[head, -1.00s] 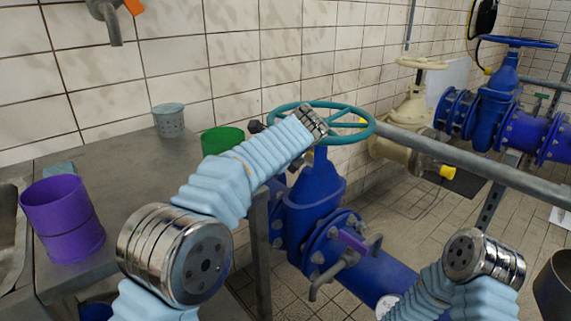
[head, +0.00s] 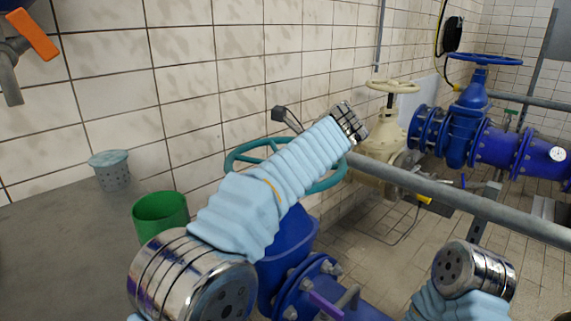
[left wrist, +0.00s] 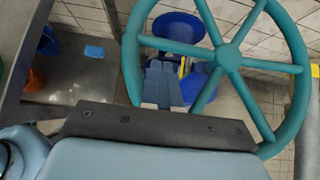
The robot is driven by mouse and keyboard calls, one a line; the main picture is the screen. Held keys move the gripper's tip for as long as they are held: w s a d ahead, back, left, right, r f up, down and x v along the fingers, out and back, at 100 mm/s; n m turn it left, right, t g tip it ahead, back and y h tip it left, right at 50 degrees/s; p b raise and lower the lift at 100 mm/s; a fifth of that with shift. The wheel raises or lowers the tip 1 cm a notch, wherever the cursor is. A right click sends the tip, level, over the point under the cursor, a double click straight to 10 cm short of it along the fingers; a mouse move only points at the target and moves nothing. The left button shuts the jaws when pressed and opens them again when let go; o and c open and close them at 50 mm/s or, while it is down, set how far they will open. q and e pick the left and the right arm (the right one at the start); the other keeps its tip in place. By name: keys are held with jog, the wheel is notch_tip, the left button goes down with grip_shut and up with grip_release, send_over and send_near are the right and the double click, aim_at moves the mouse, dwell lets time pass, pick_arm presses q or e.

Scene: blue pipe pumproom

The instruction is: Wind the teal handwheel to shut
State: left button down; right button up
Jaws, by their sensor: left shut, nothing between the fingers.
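The teal handwheel (head: 240,154) tops a blue valve (head: 287,250) in the head view. My left forearm crosses in front and hides much of the wheel. In the left wrist view the wheel's hub, spokes and rim (left wrist: 291,35) show large. My left gripper (left wrist: 163,88) is shut and empty. Its fingers appear inside the rim's outline, close to a spoke at the left of the hub. I cannot tell whether they touch it. In the head view the left gripper is mostly hidden behind the arm. My right wrist shows at lower right, but its gripper is not visible.
A grey bench carries a green cup (head: 160,216) and a perforated grey cup (head: 110,170). A grey rail (head: 440,190) runs right of the wheel. Behind it stand a cream valve (head: 383,140) and a blue valve (head: 467,120). The tiled wall is close behind the wheel.

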pick_arm(q)
jog(key=shift+x, duration=1.75)
jog(key=shift+a, duration=0.15)
jog(key=shift+w+a+m+t+h, duration=0.2)
jog(key=shift+m+t+h, duration=0.1)
jog(key=shift+m, duration=0.1)
jog(key=shift+a, duration=0.15)
